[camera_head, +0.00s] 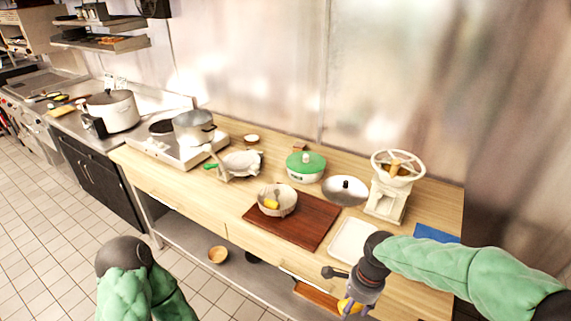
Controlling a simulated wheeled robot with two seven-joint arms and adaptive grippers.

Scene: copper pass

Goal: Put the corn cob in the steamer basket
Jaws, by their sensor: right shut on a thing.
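My right gripper (354,297) is at the lower right, in front of the table's front edge. It is shut on a yellow thing (349,306), which looks like the corn cob; the jaws partly cover it. A round, pale, basket-like vessel (290,207), which I take for the steamer basket, stands on the brown cutting board (306,231), up and left of the gripper. Another yellow piece (271,204) lies in the vessel. The held thing is well apart from the vessel. My left arm shows at the lower left, but its gripper is not in view.
A white tray (352,241) lies right of the board. A pan (240,164) and a metal pot (193,127) are further left. A bowl (217,254) sits on the lower shelf.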

